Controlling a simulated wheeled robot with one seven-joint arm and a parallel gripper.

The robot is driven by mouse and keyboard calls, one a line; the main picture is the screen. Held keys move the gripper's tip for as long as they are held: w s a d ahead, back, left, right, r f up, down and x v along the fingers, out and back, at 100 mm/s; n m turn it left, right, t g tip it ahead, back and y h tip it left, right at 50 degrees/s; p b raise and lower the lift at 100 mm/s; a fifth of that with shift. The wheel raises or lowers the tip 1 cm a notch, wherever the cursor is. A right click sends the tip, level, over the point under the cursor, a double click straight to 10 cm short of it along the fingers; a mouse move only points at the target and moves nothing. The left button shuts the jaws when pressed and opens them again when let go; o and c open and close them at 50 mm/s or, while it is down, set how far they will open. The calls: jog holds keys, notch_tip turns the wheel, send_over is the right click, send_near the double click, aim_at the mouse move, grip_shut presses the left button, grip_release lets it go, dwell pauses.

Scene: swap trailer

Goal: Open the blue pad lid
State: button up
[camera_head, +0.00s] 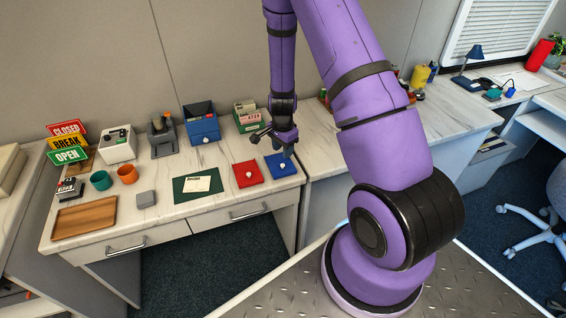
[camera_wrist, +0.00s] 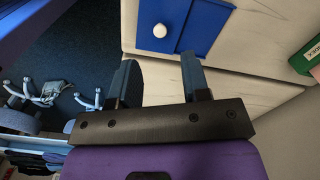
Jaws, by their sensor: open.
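The blue pad (camera_head: 272,170) lies on the desk near its front right edge, with a flat blue lid and a white knob (camera_head: 282,166) on top. In the wrist view the blue pad (camera_wrist: 205,30) is at the top, cut off by the frame edge, with its white knob (camera_wrist: 160,30) in full view. My gripper (camera_head: 287,153) is just above the pad in the head view. In the wrist view my gripper (camera_wrist: 158,62) is open, with nothing between its fingers. The knob is beyond the fingertips, apart from them.
A red pad (camera_head: 247,173) with a white knob lies just left of the blue one. A dark green mat (camera_head: 186,194) lies farther left. A blue box (camera_head: 202,126) and a green card box (camera_head: 247,116) stand behind. The desk's front edge is close to the pad.

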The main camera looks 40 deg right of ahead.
aim_at(283, 165)
notch_tip(283, 165, down, 6)
jog(key=shift+f, duration=0.25)
